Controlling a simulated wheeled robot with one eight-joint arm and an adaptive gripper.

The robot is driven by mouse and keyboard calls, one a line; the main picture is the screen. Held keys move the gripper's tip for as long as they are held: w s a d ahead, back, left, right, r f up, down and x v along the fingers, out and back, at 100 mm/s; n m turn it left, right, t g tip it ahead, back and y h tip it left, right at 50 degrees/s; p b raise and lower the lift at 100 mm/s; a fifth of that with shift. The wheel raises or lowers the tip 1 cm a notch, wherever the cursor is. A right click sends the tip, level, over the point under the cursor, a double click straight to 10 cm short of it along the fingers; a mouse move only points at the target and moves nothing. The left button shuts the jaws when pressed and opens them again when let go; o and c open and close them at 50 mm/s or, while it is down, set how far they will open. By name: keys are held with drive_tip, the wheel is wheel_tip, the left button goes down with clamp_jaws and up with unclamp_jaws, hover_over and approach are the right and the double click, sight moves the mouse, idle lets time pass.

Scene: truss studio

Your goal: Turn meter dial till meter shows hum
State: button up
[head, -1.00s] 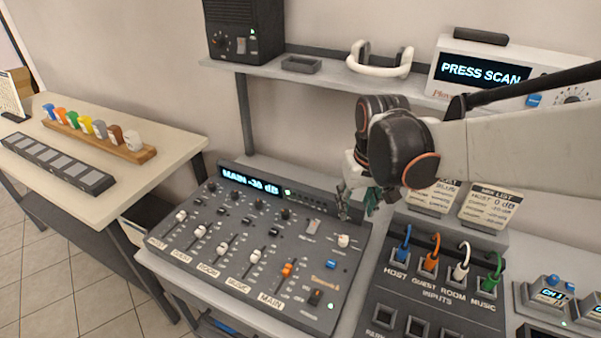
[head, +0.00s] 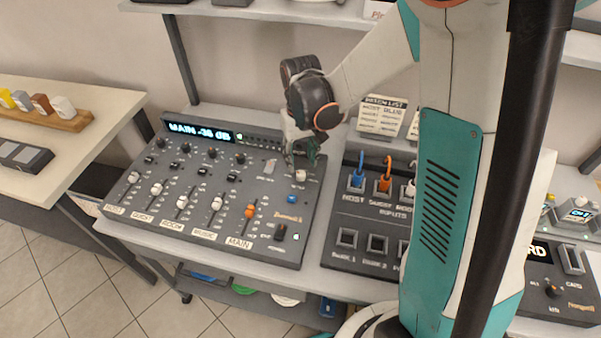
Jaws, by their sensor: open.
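The mixing console (head: 215,190) stands on the bench, and its lit display (head: 200,133) reads MAIN with a dB value that looks like -36. A cream knob (head: 300,175) sits at the console's upper right; its label is too small to read, so I cannot tell for sure that it is the meter dial. My gripper (head: 303,167) points down at this knob with open fingers, just above or around its top. I cannot tell if they touch it. The arm hides part of the console's back right.
A patch panel (head: 348,262) with coloured plugs stands right of the console. A blue button (head: 291,199) and an orange fader (head: 250,211) lie near the knob. Cards (head: 382,115) stand behind the panel. A side table (head: 60,150) is at left.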

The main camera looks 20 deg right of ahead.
sight(301, 173)
wheel_tip(301, 173, down, 6)
drive_tip(key=shift+r+b, duration=0.1)
drive_tip(key=shift+b, duration=0.7)
clamp_jaws()
